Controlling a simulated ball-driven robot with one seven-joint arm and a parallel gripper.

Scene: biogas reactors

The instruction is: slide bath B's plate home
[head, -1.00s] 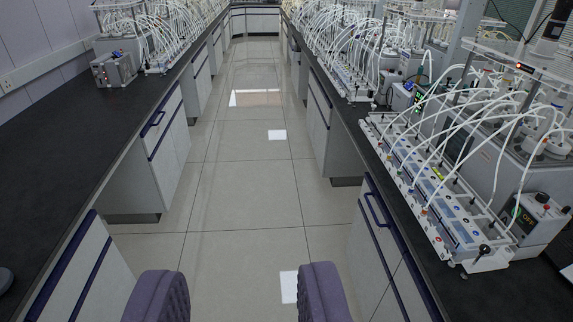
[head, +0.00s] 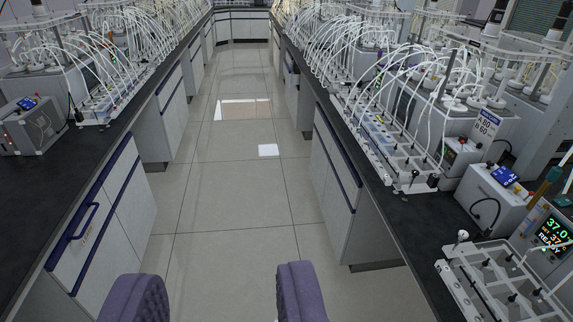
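My gripper (head: 218,298) shows as two purple padded fingers at the bottom edge of the head view. They stand well apart with only floor tiles between them, so it is open and empty. It is over the aisle, away from both benches. A white rack-like frame (head: 492,290) with black knobs sits at the lower right on the right bench, cut off by the picture edge. Behind it a unit's display (head: 553,234) reads 37.0 and READY. A longer white rack (head: 395,160) with many hoses stands farther along. I cannot tell which is bath B or pick out its plate.
The tiled aisle (head: 235,195) ahead is clear between two black-topped benches. Drawer handles (head: 83,222) stick out on the left. A grey box (head: 30,125) and hosed racks (head: 98,105) stand on the left bench. A small sign (head: 488,123) stands on the right bench.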

